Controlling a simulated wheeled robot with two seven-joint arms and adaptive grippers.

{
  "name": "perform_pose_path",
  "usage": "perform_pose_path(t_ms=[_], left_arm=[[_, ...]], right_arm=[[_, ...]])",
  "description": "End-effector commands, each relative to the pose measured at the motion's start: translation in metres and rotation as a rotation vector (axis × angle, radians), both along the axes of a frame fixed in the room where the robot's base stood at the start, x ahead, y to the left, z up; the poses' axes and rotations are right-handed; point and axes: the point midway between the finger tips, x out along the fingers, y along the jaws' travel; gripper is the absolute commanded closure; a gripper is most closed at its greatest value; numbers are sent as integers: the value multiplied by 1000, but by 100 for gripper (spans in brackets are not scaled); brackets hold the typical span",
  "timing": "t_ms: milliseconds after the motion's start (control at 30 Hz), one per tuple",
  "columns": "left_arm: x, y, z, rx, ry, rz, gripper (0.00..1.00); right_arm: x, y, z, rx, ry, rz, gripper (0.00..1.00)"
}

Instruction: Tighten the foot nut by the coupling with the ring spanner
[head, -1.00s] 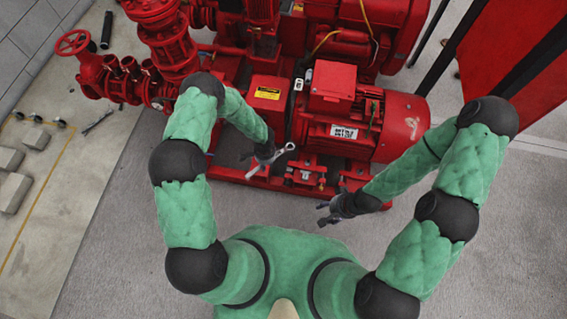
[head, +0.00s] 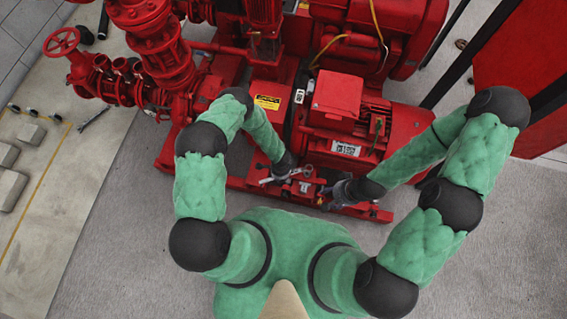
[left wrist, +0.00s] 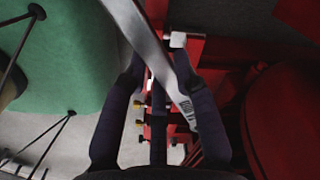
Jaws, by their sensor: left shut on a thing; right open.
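My left gripper (head: 277,174) is shut on the steel ring spanner (head: 303,172), which lies across it just above the red base frame by the motor's front foot (head: 303,187). In the left wrist view the spanner (left wrist: 150,42) runs slantwise between the gripper's dark fingers (left wrist: 160,95). The foot nut cannot be made out clearly, and I cannot tell whether the spanner's ring is on it. My right gripper (head: 330,192) is open and empty, close to the frame's front edge, to the right of the spanner.
The red motor (head: 350,125) and the pump's red pipework (head: 160,50) stand behind the grippers. A red panel (head: 515,70) stands at the right. Another tool (head: 95,118) and grey blocks (head: 30,133) lie on the floor at left. Floor in front of the frame is clear.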

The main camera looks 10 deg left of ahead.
Motion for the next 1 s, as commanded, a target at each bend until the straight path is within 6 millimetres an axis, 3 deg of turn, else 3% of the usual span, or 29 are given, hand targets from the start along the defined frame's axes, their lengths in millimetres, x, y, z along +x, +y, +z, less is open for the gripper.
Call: perform_pose_path(t_ms=[533, 833, 1000], left_arm=[[-1, 2, -1, 1, -6, 0, 100], [-1, 2, -29, 1, -5, 1, 100], [-1, 2, -39, 1, -5, 1, 100]], right_arm=[[-1, 0, -3, 0, 1, 0, 45], [-1, 0, -29, 0, 1, 0, 45], [-1, 0, -32, 0, 1, 0, 45]])
